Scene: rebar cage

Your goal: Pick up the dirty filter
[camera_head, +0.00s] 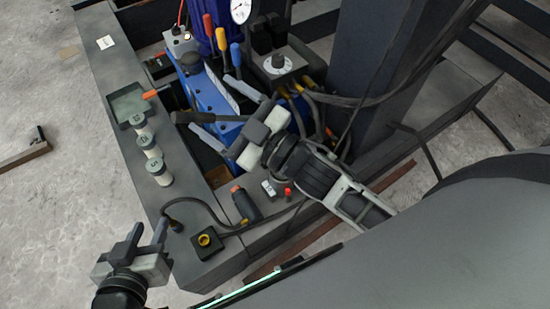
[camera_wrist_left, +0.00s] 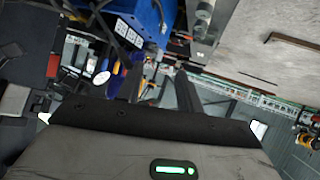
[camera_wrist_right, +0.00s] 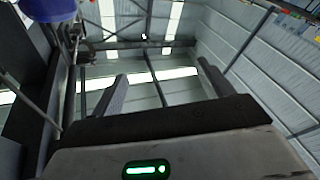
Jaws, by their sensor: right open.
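Three pale cylindrical canisters (camera_head: 149,146) with marked white tops stand in a row on the dark bench at the left in the head view. I cannot tell which part, if any of these, is the dirty filter. My right gripper (camera_head: 210,104) is over the blue machine (camera_head: 203,93), its fingers spread towards the canisters' side; in the right wrist view they are apart with nothing between them. My left gripper (camera_head: 147,233) is at the lower left, off the bench's near corner. Its fingers are apart and empty in the left wrist view.
A shallow tray (camera_head: 131,101) is set in the bench beyond the canisters. Cables, levers and a pressure gauge (camera_head: 240,11) crowd the machine. A black box with a yellow ring (camera_head: 206,241) sits at the near corner. A thick dark column (camera_head: 375,65) rises at the right.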

